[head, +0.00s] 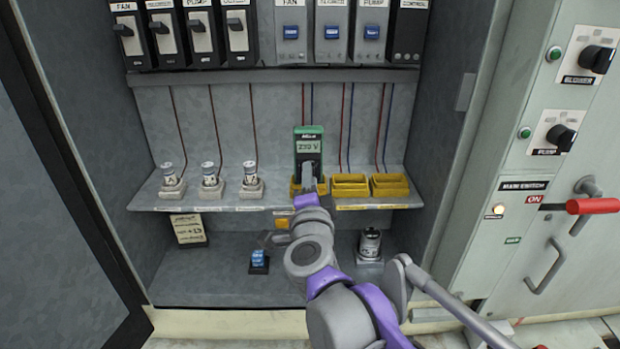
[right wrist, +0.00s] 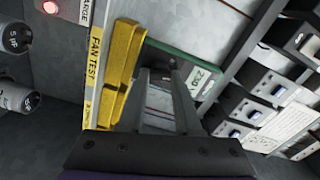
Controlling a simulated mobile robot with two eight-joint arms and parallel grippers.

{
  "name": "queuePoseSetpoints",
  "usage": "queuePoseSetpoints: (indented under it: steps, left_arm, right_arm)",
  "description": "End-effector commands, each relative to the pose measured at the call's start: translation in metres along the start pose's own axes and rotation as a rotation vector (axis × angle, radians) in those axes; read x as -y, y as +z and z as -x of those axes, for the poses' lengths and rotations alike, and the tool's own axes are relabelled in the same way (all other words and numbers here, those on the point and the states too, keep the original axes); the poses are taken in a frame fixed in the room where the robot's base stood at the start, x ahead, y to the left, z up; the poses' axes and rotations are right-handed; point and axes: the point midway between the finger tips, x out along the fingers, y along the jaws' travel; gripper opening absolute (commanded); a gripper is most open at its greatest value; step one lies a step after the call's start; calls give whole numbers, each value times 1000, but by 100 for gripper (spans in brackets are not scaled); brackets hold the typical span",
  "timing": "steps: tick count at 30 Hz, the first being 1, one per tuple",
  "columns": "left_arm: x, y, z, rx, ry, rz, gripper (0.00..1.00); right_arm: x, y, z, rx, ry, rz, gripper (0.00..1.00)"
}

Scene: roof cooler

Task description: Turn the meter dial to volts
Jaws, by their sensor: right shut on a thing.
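The meter (head: 309,133) is a green handheld unit standing upright in the leftmost yellow holder on the shelf. Its display reads 230 V. In the right wrist view the meter (right wrist: 188,60) lies beyond my fingers. My right gripper (head: 309,176) is at the meter's dark lower front, and it also shows in the right wrist view (right wrist: 163,82). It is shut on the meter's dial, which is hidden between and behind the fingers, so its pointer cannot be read. My left gripper is not in view.
Two empty yellow holders (head: 390,187) sit to the right on the shelf (head: 290,204). Several fuse-like cylinders (head: 210,176) stand at left. Breakers (head: 290,32) line the top. A red-handled main switch (head: 590,206) is on the right panel. A capacitor-like can (head: 370,244) stands below.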

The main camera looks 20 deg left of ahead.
Motion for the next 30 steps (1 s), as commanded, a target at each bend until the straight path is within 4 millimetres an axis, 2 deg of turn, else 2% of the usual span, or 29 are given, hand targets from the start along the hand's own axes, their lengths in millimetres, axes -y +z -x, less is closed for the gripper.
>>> queuePoseSetpoints:
  steps: [8,9,14,26,30]
  left_arm:
    - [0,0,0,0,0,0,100]
    - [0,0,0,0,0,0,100]
    - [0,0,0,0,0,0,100]
    - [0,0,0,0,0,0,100]
    - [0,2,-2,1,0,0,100]
  right_arm:
    - [0,0,0,0,0,0,0]
    - [0,0,0,0,0,1,36]
    - [0,0,0,0,0,1,63]
    - [-1,0,0,0,0,4,63]
    - [-1,0,0,0,1,55,63]
